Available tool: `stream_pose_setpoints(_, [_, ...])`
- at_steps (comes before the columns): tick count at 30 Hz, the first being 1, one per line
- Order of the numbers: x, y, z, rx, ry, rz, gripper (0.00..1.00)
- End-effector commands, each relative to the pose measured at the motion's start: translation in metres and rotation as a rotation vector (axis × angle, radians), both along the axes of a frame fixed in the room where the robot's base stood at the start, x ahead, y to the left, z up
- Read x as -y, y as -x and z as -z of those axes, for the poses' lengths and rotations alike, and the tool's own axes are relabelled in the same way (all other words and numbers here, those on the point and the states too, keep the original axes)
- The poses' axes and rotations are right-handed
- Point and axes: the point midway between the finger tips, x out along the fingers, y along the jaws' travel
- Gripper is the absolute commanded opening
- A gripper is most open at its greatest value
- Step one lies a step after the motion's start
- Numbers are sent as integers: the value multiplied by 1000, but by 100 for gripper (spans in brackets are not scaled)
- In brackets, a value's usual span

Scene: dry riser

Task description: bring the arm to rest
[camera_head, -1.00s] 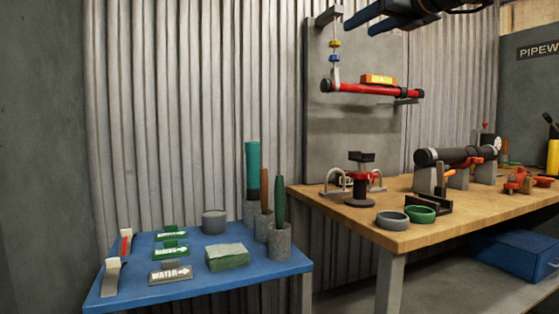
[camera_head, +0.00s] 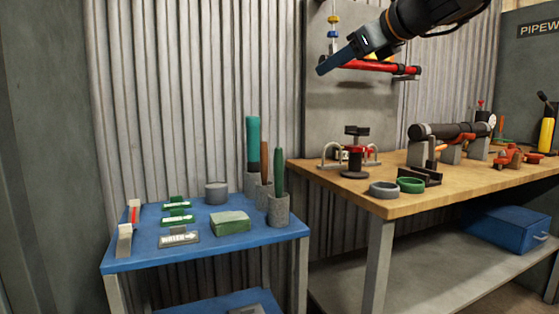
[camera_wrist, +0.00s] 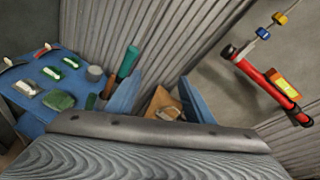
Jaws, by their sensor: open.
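My gripper (camera_head: 324,67) is in the upper right of the head view, in front of the grey wall panel, with its blue fingers pointing down and left. It hangs above the gap between the blue table and the wooden bench and touches nothing that I can see. In the wrist view its two blue fingers (camera_wrist: 159,82) stand well apart, open, with nothing held between them. The far finger is mostly hidden in the head view.
A red pipe (camera_head: 375,66) is mounted on the panel behind my gripper. The wooden bench (camera_head: 330,176) holds clamps, rings and a black pipe (camera_head: 447,131). The blue table (camera_head: 150,251) at left holds labels, a green block (camera_head: 221,222) and upright tools. A blue toolbox (camera_head: 505,229) sits low right.

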Motion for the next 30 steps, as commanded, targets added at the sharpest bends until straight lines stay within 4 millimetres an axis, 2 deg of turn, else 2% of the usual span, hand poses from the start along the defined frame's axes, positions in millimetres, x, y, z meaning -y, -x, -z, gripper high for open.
stream_pose_setpoints(5, [-44, 21, 93, -30, 303, -191, 48])
stream_pose_setpoints(6, [-55, 29, 118, -32, 387, -254, 48])
stream_pose_setpoints(8, [-69, 44, 155, -31, 513, -354, 48])
stream_pose_setpoints(9, [-78, 56, 179, -27, 597, -428, 48])
stream_pose_setpoints(13, [-100, 100, 255, 3, 856, -691, 48])
stream_pose_setpoints(18, [-114, 170, 345, 91, 1166, -1102, 48])
stream_pose_setpoints(21, [-112, 207, 384, 157, 1298, -1326, 48])
stream_pose_setpoints(24, [-108, 237, 412, 222, 1390, -1517, 48])
stream_pose_setpoints(30, [-93, 285, 453, 349, 1510, -1841, 48])
